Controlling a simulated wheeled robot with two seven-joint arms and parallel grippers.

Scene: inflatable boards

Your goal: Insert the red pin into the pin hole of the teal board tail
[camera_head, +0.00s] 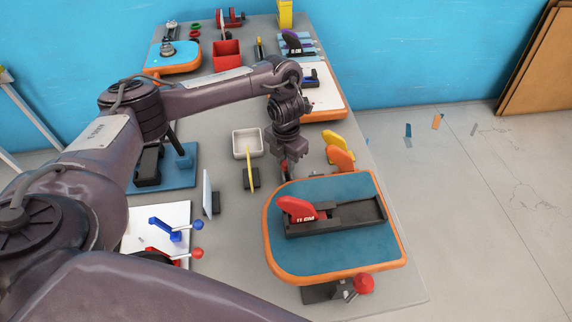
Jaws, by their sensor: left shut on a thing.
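The teal board tail (340,260) with an orange rim lies on the front right of the table. A black slotted box with a red fin (298,208) standing in its left end is on top of it. My left gripper (285,167) points down just beyond the board's far left corner, shut on a small red thing, apparently the red pin (284,166). Most of the pin is hidden by the fingers. I cannot make out the pin hole. My right gripper is not in view.
An orange fin (341,158) and a yellow fin stand right of my left gripper. A red-knobbed clamp (363,284) sits at the board's near edge. Other boards and a red bin (226,53) are farther back.

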